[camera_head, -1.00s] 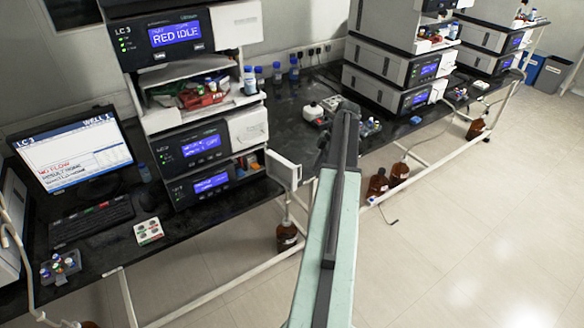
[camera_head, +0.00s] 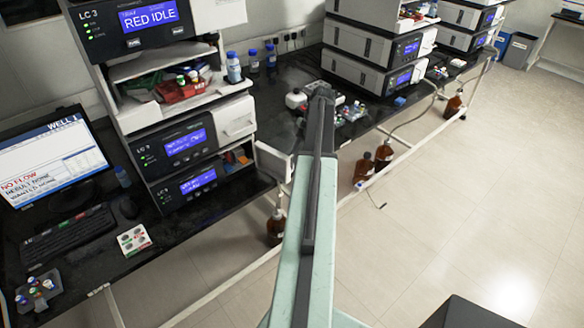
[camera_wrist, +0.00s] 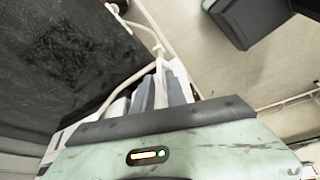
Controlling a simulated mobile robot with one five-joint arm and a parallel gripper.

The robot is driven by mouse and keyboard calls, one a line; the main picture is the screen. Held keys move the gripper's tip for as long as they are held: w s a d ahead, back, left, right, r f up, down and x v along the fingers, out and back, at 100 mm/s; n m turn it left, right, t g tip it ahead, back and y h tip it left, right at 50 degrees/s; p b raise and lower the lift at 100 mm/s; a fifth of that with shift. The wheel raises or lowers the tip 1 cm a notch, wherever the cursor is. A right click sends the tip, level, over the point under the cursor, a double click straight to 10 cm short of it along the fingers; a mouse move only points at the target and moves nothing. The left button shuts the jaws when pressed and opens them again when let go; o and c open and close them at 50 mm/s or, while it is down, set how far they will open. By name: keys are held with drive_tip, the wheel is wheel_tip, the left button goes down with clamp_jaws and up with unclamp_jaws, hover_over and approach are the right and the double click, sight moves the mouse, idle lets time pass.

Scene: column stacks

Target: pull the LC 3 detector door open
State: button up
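The LC 3 stack (camera_head: 160,100) stands on the black bench at the left in the head view, with blue screens; the top one reads RED IDLE. A white door (camera_head: 272,160) at the lowest module's right side stands swung out. The white front panel (camera_head: 236,118) above it looks closed. I cannot tell which module is the detector. My pale green arm reaches up the middle, its far end right of the white door. My gripper is hidden beyond the arm in the head view. Grey and white pieces (camera_wrist: 160,92) show past my wrist in the wrist view; I cannot make out the finger opening.
A monitor (camera_head: 48,155), keyboard (camera_head: 68,236) and vial racks (camera_head: 38,290) crowd the bench's left. Another instrument stack (camera_head: 375,60) stands behind, to the right. Brown bottles (camera_head: 276,228) stand below by white rails. Floor at right is open.

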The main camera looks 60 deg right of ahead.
drive_tip(key=b+x, duration=0.2)
drive_tip(key=x, duration=0.2)
drive_tip(key=shift+s, duration=0.1)
drive_tip(key=shift+r, duration=0.15)
drive_tip(key=shift+d, duration=0.1)
clamp_jaws()
idle(0.9)
